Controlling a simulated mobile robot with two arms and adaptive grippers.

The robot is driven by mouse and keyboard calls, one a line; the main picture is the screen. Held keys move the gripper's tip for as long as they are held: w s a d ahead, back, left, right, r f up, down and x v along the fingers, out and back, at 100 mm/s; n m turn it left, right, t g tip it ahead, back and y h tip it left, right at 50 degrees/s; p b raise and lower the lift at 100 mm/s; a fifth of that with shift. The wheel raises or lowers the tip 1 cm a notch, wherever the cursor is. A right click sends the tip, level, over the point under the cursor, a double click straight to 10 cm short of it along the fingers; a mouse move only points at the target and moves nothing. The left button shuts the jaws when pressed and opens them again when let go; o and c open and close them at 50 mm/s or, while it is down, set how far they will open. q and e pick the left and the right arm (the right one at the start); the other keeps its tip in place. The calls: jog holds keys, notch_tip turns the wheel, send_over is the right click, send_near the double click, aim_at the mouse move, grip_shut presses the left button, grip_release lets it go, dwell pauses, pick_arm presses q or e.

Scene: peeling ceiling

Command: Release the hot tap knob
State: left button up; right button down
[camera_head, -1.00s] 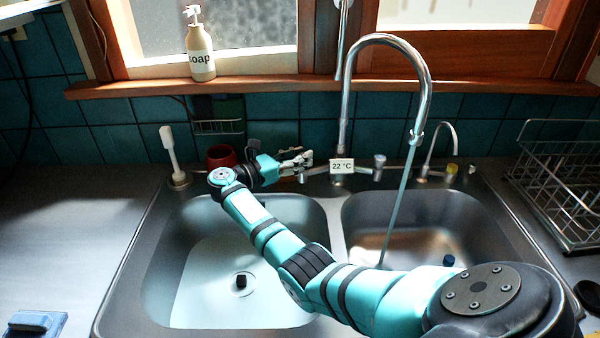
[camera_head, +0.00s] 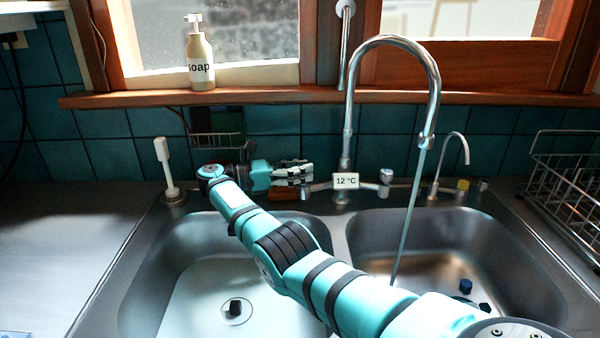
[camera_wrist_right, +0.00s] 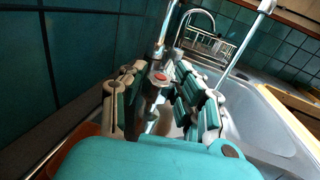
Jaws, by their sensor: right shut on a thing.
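The hot tap knob (camera_wrist_right: 160,78), with a red mark on top, shows in the right wrist view between the finger pads of my right gripper. My right gripper (camera_head: 298,174) is shut on this knob at the left end of the mixer tap (camera_head: 347,115). In the head view its fingers mostly hide the knob. The cold tap knob (camera_head: 386,176) stands free at the right end. A small display (camera_head: 346,181) on the tap reads 12 °C. Water (camera_head: 407,220) runs from the curved spout into the right basin. My left gripper is not in view.
My right arm crosses over the left basin (camera_head: 180,235). Small dark blue pieces lie in the right basin (camera_head: 440,275). A soap bottle (camera_head: 200,55) stands on the sill, a white brush (camera_head: 165,165) left of the sink, and a wire rack (camera_head: 570,180) at right.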

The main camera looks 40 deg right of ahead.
jog(key=shift+r, duration=0.1)
jog(key=c, duration=0.9)
grip_release()
jog(key=shift+c, duration=0.2)
notch_tip(320, 180, up, 10)
jog(key=shift+f, duration=0.1)
